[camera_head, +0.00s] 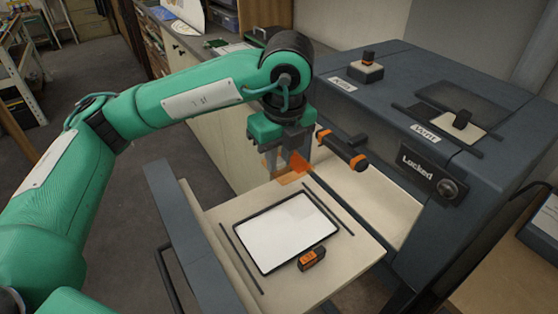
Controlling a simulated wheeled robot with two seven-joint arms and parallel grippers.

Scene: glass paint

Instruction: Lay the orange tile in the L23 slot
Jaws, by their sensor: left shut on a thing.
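My left gripper (287,160) points down and is shut on a translucent orange tile (291,171). It holds the tile near the back edge of the pale board, behind a white panel in a black frame (287,232). Whether the tile touches anything below cannot be told. No L23 mark can be read in this view. A small black and orange block (312,259) sits at the frame's front edge; its lettering is too small to read. My right gripper is not in view.
A dark grey machine (384,105) marked "Locked" stands at the right. An orange-ended black handle (343,149) juts out close to my left gripper. Two thin black rails flank the framed panel on the pale board (222,212). The white panel is bare.

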